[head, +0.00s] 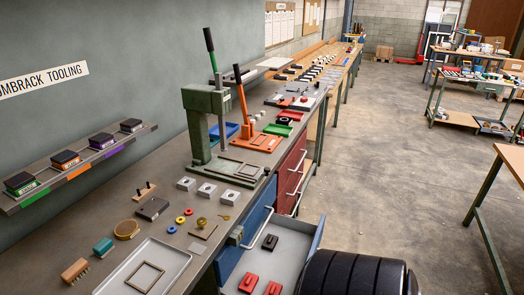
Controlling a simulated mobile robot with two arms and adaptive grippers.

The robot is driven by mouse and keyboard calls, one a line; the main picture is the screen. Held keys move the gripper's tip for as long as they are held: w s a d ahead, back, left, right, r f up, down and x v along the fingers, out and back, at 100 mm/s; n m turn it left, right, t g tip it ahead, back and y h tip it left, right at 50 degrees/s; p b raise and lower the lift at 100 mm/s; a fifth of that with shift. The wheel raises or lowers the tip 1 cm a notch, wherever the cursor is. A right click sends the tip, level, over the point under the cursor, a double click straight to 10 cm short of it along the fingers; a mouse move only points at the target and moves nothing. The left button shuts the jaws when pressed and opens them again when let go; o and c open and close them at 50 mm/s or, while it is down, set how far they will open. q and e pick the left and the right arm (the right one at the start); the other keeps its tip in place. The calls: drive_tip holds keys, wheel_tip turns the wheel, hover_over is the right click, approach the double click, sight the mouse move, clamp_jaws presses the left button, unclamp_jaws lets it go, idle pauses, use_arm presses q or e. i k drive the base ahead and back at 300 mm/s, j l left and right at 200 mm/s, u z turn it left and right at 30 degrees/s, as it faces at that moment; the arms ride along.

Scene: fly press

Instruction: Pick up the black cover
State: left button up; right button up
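Several dark pieces could be the black cover, and I cannot tell which one it is. A black piece (270,242) lies in the open grey drawer (290,240), behind two red pieces (248,283). A dark flat block (152,209) lies on the bench. Several black-topped blocks (66,157) with coloured fronts stand in a row on the wall shelf (75,172). Neither of my grippers shows in the head view.
A green fly press (207,115) with an upright lever stands on the bench (228,215); an orange lever tool (262,142) is behind it. A pale tray (150,270) is at the front. The open drawer juts toward the clear floor (400,170) on the right.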

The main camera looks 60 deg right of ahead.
sight(270, 241)
drive_tip(key=z, duration=2.05)
drive_tip(key=u, duration=1.95)
drive_tip(key=k+l+z, duration=0.15)
drive_tip(key=l, duration=0.4)
drive_tip(key=k+l+z, duration=0.2)
drive_tip(key=l, duration=0.35)
drive_tip(key=l+z, duration=0.15)
drive_tip(key=l, duration=0.4)
drive_tip(key=i, duration=0.05)
